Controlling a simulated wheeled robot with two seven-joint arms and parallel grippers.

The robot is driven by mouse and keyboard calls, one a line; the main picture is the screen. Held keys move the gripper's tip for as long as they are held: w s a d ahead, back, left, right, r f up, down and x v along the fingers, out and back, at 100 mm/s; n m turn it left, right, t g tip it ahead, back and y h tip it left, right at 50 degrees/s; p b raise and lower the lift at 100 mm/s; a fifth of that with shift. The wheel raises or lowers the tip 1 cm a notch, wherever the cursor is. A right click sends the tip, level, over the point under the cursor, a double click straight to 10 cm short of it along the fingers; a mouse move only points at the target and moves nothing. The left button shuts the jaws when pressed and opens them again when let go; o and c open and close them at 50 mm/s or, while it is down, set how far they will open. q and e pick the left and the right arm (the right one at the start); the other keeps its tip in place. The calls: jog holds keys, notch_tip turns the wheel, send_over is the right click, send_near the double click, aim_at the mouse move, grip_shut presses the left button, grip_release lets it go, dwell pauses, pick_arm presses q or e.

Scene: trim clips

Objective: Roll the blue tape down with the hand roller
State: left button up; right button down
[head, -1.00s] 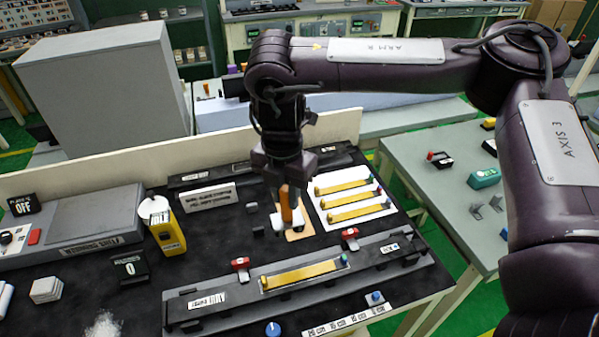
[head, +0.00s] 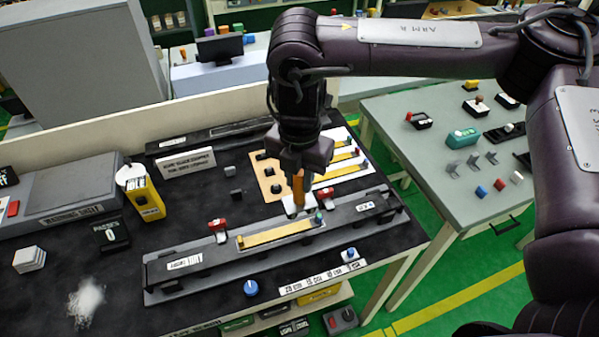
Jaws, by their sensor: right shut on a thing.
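My right gripper (head: 300,170) points down and is shut on the hand roller, which has an orange handle (head: 298,190) and a white roller head (head: 297,209). The roller is at the right part of the long grey fixture (head: 190,277), close to the right end of a yellow strip (head: 275,236) lying in it. A small blue-green piece (head: 319,216) sits at that end of the strip. Whether the roller touches the strip is unclear. I cannot make out a separate blue tape. My left gripper is out of view.
A red clamp (head: 217,226) stands at the fixture's back edge. Behind are a tan board (head: 268,172) and a white sheet (head: 340,139) with yellow strips. A yellow dispenser (head: 148,200) stands at left. A blue knob (head: 251,288) is in front.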

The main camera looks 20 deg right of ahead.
aim_at(300, 200)
jog(key=shift+f+b, duration=1.65)
jog(key=shift+f, duration=1.55)
jog(key=shift+s+f, duration=0.1)
jog(key=shift+f, duration=0.2)
